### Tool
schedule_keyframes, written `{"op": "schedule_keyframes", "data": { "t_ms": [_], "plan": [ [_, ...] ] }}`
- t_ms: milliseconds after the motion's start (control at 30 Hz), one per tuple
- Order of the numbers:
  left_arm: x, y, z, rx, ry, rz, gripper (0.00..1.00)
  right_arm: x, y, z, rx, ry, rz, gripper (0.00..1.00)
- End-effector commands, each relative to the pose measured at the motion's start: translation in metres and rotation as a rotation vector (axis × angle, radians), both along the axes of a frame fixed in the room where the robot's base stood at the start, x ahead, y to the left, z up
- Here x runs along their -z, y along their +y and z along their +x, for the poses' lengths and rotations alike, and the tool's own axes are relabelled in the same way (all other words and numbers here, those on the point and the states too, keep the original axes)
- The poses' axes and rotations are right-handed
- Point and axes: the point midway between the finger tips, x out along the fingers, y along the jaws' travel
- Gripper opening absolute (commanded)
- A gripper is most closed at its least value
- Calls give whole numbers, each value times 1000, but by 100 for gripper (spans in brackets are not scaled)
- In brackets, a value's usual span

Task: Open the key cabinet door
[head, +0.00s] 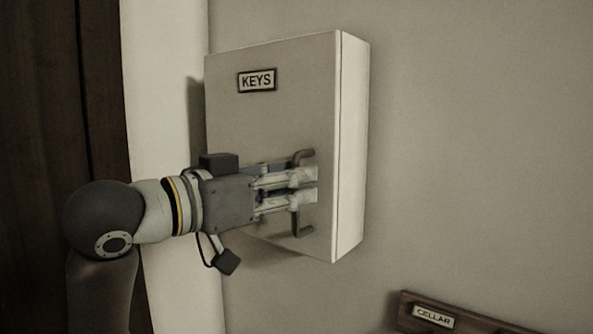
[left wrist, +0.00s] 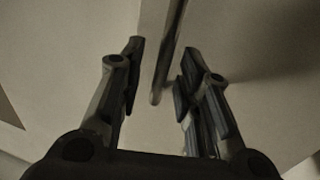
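The key cabinet (head: 280,115) is a pale box on the wall with a "KEYS" label (head: 257,80) on its front door. The door looks shut against the body. A dark bar handle (head: 303,231) stands upright near the door's right edge; my gripper hides its middle in the head view. My left gripper (head: 309,185) is at the handle, in front of the door. In the left wrist view the handle (left wrist: 171,52) runs between the two fingers (left wrist: 158,72), with gaps visible beside it, so the fingers look open around it. My right gripper is out of view.
A wooden rack with a "CELLAR" label (head: 433,316) is on the wall at the lower right. A pale vertical trim (head: 165,90) and dark wood panel (head: 40,120) stand at the left. The wall right of the cabinet is bare.

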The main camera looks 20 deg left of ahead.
Motion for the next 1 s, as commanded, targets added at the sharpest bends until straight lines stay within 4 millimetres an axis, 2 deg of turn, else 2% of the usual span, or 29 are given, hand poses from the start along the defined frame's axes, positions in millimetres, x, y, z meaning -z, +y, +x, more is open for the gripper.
{"op": "schedule_keyframes", "data": {
  "t_ms": [133,433,700,1000],
  "plan": [
    [0,-6,10,1,0,0,31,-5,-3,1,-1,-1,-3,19],
    [1,-7,12,0,-1,1,31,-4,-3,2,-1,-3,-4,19],
    [1,-7,11,0,-1,1,0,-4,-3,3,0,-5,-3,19],
    [0,-7,11,0,-1,1,0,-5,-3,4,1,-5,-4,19]
  ]
}}
